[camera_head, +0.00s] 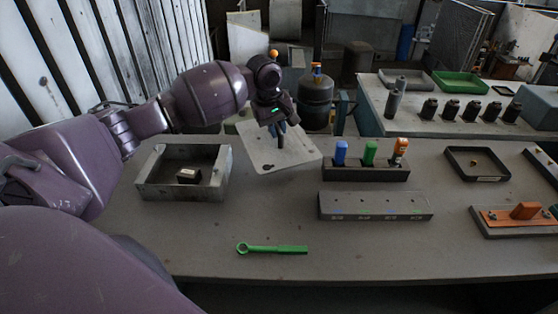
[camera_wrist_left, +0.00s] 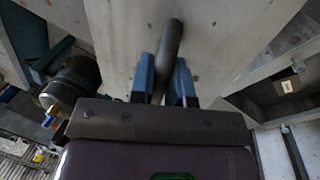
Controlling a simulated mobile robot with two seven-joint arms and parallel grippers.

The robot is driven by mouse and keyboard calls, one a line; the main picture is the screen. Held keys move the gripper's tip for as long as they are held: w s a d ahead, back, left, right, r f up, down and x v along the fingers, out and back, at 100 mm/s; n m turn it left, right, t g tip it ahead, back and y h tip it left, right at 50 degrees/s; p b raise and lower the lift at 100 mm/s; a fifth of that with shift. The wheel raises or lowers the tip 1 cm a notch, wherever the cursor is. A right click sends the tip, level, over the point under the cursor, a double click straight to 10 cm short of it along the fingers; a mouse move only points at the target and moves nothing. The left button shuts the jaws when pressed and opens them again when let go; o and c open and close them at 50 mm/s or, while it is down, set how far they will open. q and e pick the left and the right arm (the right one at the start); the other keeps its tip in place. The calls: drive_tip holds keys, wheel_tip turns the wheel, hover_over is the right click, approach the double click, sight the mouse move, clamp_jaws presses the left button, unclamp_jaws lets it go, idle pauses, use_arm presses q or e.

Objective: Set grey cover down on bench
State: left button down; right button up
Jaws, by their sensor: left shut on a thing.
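The grey cover (camera_head: 298,153) is a flat light plate with an upright dark post handle. It is at the far side of the grey bench (camera_head: 275,210), right of the open grey housing (camera_head: 153,183). I cannot tell whether it touches the bench. My left gripper (camera_head: 279,131) is above the cover, its blue fingers shut on the handle. In the left wrist view the fingers (camera_wrist_left: 166,88) sit on both sides of the dark handle, and the plate (camera_wrist_left: 118,30) fills the middle. My right gripper is not in view.
A holder (camera_head: 365,174) with blue, green and orange tools stands right of the cover. A long grey block (camera_head: 375,206) lies in front of it. A green wrench (camera_head: 272,249) lies near the front. A black tray (camera_head: 476,164) is at right. Front-middle bench is mostly clear.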

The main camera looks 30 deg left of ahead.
sight(276, 141)
use_arm(q)
wheel_tip(276, 141, down, 6)
drive_tip(key=shift+f, duration=0.6)
wheel_tip(276, 141, down, 4)
drive_tip(key=shift+r+b, duration=0.1)
drive_tip(key=shift+b, duration=0.35)
drive_tip(key=shift+f, duration=0.2)
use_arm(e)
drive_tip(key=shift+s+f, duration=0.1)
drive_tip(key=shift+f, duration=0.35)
